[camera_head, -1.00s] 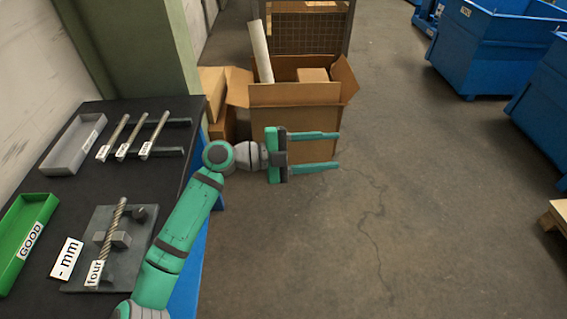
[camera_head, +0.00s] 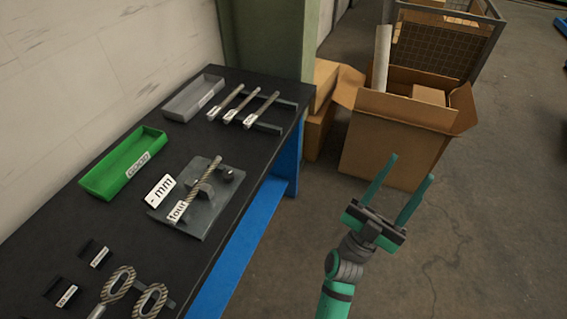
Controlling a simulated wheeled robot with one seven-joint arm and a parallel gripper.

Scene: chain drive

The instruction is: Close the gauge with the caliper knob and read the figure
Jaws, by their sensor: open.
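The gauge is a grey plate (camera_head: 214,232) on the dark bench, with a twisted rod (camera_head: 200,187) labelled "four" lying across its blocks. A dark round knob (camera_head: 228,174) sits at the plate's far right. A white card (camera_head: 160,191) beside the plate reads "- mm". My gripper (camera_head: 410,171) is open and empty, its two green fingers pointing away. It is over the floor to the right of the bench, well apart from the gauge.
On the dark bench (camera_head: 95,222) are a green tray (camera_head: 123,163), a grey tray (camera_head: 192,97) and several labelled rods on a rack (camera_head: 262,126). Oval links (camera_head: 118,284) lie at the near end. A cardboard box (camera_head: 390,135) stands beyond my gripper. Floor on the right is clear.

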